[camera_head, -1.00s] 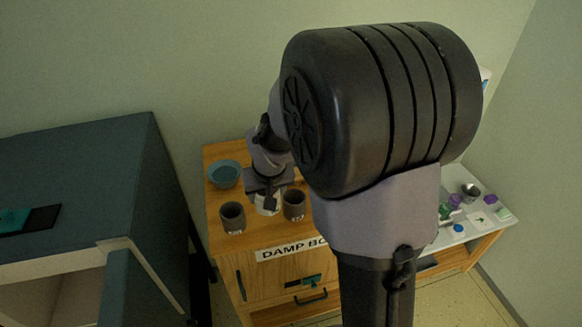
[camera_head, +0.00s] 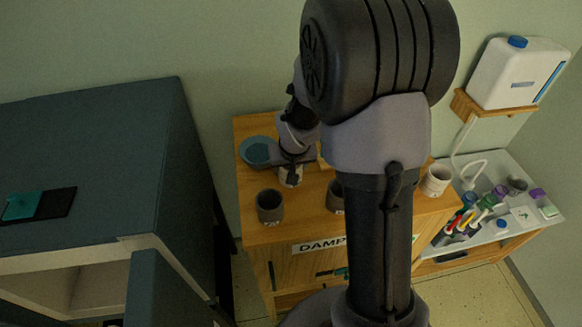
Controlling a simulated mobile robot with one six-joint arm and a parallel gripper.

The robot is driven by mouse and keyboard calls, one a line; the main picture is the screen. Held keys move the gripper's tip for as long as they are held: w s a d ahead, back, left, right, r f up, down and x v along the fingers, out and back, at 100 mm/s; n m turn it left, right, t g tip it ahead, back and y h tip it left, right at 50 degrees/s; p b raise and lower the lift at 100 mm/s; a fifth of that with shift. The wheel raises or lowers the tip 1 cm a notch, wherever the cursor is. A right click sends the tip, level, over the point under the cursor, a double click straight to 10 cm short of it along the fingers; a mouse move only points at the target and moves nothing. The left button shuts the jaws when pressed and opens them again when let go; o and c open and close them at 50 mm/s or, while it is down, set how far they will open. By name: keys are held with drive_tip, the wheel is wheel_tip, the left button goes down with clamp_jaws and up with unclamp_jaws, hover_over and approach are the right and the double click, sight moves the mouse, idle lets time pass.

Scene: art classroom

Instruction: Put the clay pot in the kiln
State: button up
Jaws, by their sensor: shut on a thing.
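My gripper (camera_head: 291,163) is shut on a small pale clay pot (camera_head: 291,178) above the wooden damp box cabinet. My gripper hides the top of the pot, and I cannot tell how far it is off the cabinet top. The kiln (camera_head: 95,140), a big dark blue-grey box, stands at the left, apart from the gripper. Its front shows a pale interior (camera_head: 85,287), and its door (camera_head: 165,293) stands open to the right of the opening.
Dark pots stand on the damp box (camera_head: 290,232), one at front left (camera_head: 269,206) and one partly behind my arm (camera_head: 335,196). A blue bowl (camera_head: 256,151) is behind; a pale pot (camera_head: 437,179) is at right. A white bench (camera_head: 490,220) holds art supplies.

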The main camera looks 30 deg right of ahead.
drive_tip(key=shift+r, duration=0.1)
drive_tip(key=o, duration=1.6)
drive_tip(key=shift+o, duration=0.2)
